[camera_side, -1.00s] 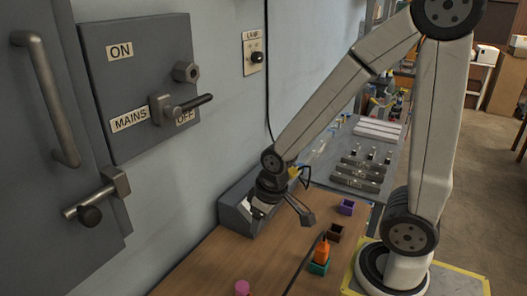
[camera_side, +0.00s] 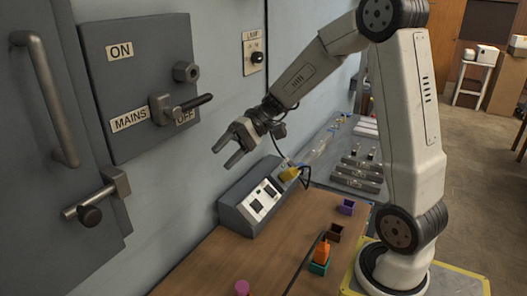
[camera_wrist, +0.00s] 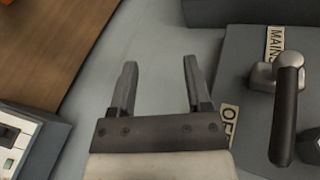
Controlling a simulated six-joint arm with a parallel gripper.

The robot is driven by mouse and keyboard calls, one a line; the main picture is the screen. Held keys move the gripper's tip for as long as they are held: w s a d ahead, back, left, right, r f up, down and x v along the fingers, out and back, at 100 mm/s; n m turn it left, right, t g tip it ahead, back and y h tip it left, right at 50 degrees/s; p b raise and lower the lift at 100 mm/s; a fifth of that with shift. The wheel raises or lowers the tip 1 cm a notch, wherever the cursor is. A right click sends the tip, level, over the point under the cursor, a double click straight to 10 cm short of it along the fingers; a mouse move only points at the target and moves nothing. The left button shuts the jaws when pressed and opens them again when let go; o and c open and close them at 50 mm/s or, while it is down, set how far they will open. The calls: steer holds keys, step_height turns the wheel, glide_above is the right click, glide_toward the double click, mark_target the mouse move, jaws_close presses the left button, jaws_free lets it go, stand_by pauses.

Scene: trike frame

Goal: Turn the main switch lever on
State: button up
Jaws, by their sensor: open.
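The main switch lever (camera_side: 190,104) is a dark handle on a grey pivot, on a grey wall box (camera_side: 150,60) labelled ON at the top, MAINS at the left and OFF beside the lever. The lever points right, at the OFF label. In the wrist view the lever (camera_wrist: 287,110) is at the right, clear of the fingers. My gripper (camera_side: 225,152) is open and empty, below and to the right of the lever, apart from it. In the wrist view my gripper (camera_wrist: 158,85) has its two fingers spread over bare wall.
A grey console (camera_side: 255,205) with switches sits on the wooden bench (camera_side: 215,265) below my gripper. A hex knob (camera_side: 186,72) juts from the box above the lever. A cabinet with a long handle (camera_side: 45,95) is at the left. A lamp switch (camera_side: 256,55) is on the wall.

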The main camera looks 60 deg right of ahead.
mark_target(211, 99)
steer(key=w+d+r+t+y, duration=0.1)
steer(key=d+r, duration=0.1)
steer(key=r, duration=0.1)
steer(key=w+d+r+n+t+y, duration=0.1)
steer(key=d+r+y, duration=0.1)
steer(key=r, duration=0.2)
steer(key=w+d+r+t+y, duration=0.1)
steer(key=d+r+t+y, duration=0.1)
steer(key=d+r, duration=0.1)
steer(key=shift+w+r+n, duration=0.1)
steer(key=shift+r+n, duration=0.05)
steer(key=shift+n, duration=0.25)
steer(key=shift+a, duration=0.15)
steer(key=shift+x, duration=3.8)
jaws_close()
